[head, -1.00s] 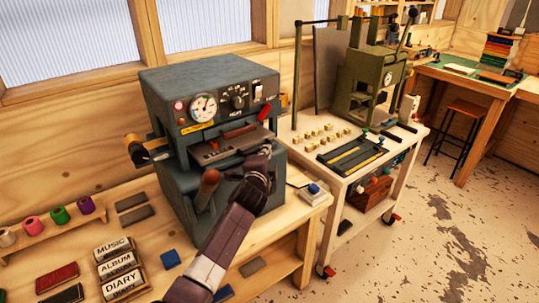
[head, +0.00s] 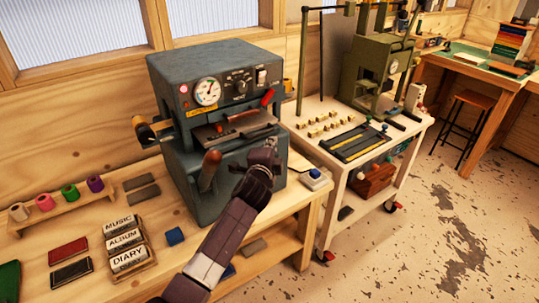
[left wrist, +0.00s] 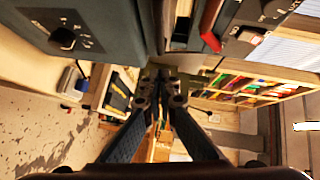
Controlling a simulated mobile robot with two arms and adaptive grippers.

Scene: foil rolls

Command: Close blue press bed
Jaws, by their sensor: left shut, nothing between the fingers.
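The blue press (head: 215,75) is a blue-grey machine with a dial and knob, standing on the wooden bench. Its bed (head: 232,130) is a dark flat plate in the front opening, and it juts out toward me. A brown-red piece lies on the bed. My left gripper (head: 266,152) is at the bed's front right, just below its edge; I cannot tell if it touches. In the left wrist view, its fingers (left wrist: 160,76) are together and empty, and the press body (left wrist: 70,30) shows at the upper left. My right gripper is not in view.
A wooden-knobbed lever (head: 209,170) stands at the press front, left of my arm. Labelled blocks (head: 125,240) and coloured foil rolls (head: 70,192) sit to the left. A white box with a blue top (head: 316,179) stands at the bench's right end. A cart (head: 345,175) stands beyond.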

